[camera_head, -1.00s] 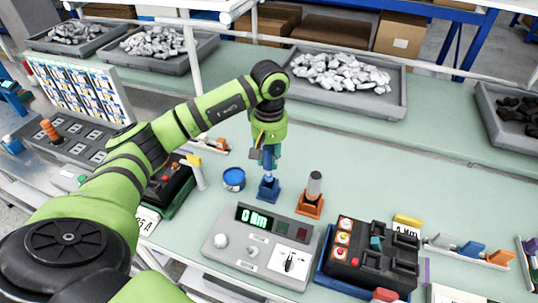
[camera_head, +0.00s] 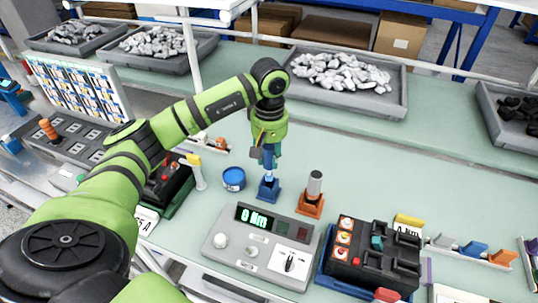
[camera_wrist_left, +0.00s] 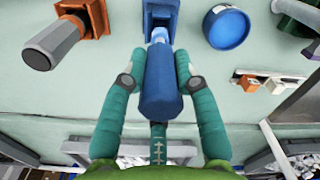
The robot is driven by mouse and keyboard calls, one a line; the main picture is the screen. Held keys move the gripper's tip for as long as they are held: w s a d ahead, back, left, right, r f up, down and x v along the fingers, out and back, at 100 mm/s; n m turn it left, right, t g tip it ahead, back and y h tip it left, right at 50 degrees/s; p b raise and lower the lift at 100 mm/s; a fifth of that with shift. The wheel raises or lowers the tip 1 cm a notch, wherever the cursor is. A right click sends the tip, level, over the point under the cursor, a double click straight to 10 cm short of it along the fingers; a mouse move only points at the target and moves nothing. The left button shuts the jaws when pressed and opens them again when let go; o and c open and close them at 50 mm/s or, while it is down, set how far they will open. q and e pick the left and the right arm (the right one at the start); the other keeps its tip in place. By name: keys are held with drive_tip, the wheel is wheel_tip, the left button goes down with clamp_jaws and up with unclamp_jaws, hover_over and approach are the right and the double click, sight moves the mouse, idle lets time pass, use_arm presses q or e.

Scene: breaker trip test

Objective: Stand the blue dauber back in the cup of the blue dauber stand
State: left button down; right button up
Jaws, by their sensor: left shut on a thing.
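My left gripper (camera_head: 268,157) is shut on the blue dauber (camera_wrist_left: 160,95), directly above the blue dauber stand (camera_head: 268,190). In the left wrist view its teal fingers (camera_wrist_left: 158,82) lie on either side of the dauber's blue handle. The dauber looks about upright, with its pale lower end at the cup of the stand (camera_wrist_left: 160,14). The handle and fingers hide part of the cup, so I cannot tell how deep the tip sits. My right gripper is not in view.
A grey-handled dauber (camera_head: 315,184) stands in an orange stand (camera_head: 310,205) just right. A blue round pot (camera_head: 233,179) is close on the left. A grey tester (camera_head: 262,246) with a lit display lies in front. The mat behind is clear.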

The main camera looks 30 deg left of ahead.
sight(269, 174)
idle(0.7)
use_arm(q)
drive_tip(key=shift+f+b, duration=2.95)
drive_tip(key=shift+f, duration=0.05)
drive_tip(key=c, duration=0.9)
unclamp_jaws()
drive_tip(key=shift+o, duration=0.2)
drive_tip(key=shift+r, duration=0.1)
wheel_tip(269, 174, up, 12)
drive_tip(key=shift+f, duration=0.1)
drive_tip(key=shift+o, duration=0.4)
drive_tip(key=o, duration=0.8)
